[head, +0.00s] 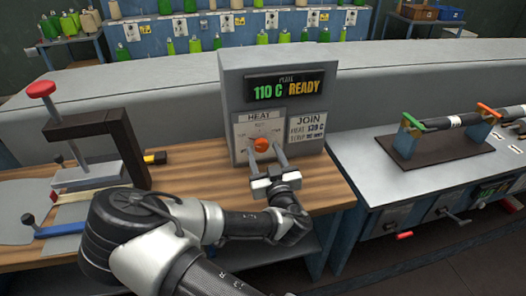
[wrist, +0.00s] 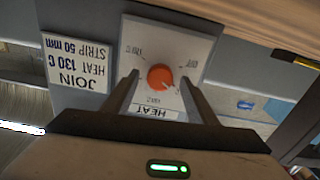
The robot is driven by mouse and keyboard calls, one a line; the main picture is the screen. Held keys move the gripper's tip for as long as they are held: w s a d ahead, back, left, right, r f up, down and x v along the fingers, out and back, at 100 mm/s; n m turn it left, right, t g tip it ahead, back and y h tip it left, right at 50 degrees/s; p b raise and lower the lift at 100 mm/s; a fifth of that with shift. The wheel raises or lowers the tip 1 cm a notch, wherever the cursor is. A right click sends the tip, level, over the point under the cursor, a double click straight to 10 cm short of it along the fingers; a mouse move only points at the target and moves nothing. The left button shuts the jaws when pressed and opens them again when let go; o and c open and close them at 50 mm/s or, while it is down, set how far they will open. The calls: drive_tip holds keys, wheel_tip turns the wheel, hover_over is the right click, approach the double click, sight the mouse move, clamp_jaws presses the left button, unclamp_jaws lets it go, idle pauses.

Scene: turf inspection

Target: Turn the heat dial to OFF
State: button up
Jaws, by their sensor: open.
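The heat dial is an orange knob (head: 262,144) on a white plate marked HEAT, on the front of a grey control box (head: 234,80). In the wrist view the orange dial (wrist: 160,77) sits between my gripper's fingertips, with a small white pointer mark toward its lower right. My gripper (head: 265,155) is open, its two fingers reaching toward the plate on either side of the dial. I see space between each finger and the dial in the wrist view. The dial's position labels are too small to read surely. The display reads 110 C READY.
A JOIN card (head: 307,130) is beside the heat plate. A press with a red knob (head: 41,89) stands on the wooden bench (head: 200,165) at left. A dark roller on blue supports (head: 455,120) is on the right bench. Bare wood lies left of the box.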

drive_tip(key=shift+x, duration=0.8)
drive_tip(key=c, duration=1.1)
drive_tip(key=shift+o, duration=0.2)
drive_tip(key=shift+n, duration=0.4)
drive_tip(key=n+b, duration=0.1)
drive_tip(key=n, duration=0.4)
drive_tip(key=n+b, duration=0.1)
drive_tip(key=n, duration=0.5)
drive_tip(key=o, duration=1.1)
drive_tip(key=shift+c, duration=0.2)
